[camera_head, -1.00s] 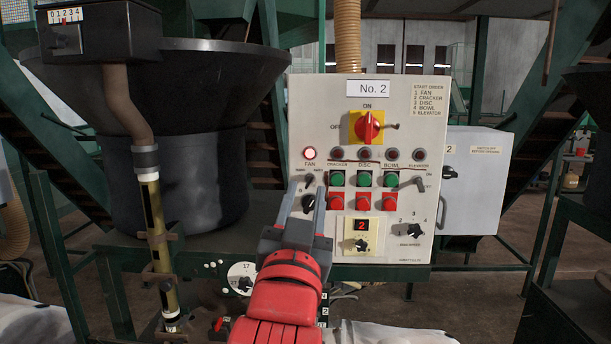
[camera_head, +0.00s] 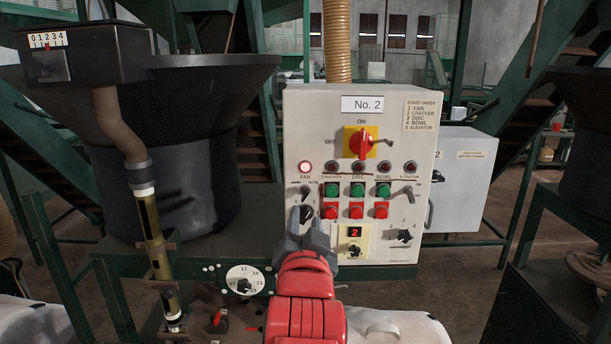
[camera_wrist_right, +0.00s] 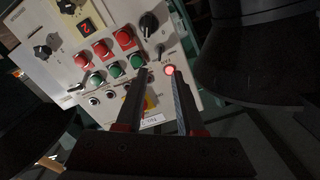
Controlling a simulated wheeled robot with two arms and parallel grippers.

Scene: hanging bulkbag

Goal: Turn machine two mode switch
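The grey control panel marked "No. 2" (camera_head: 420,140) stands ahead. At its lower left is a black rotary knob (camera_head: 306,212), with a small black toggle switch (camera_head: 304,191) above it. Another black selector knob (camera_head: 404,236), marked with numbers, sits at the lower right. My right gripper (camera_head: 308,214) is open, its fingertips apart on either side of the lower-left knob in the head view; contact cannot be told. In the wrist view the black knob (camera_wrist_right: 149,24) lies beyond the open fingers (camera_wrist_right: 158,80). My left gripper is not in view.
The panel has a red main handle on a yellow plate (camera_head: 361,142), green and red buttons, a lit fan lamp (camera_head: 305,167) and a red digit display (camera_head: 354,232). A large dark hopper (camera_head: 190,150) stands left. A grey box (camera_head: 465,185) stands right.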

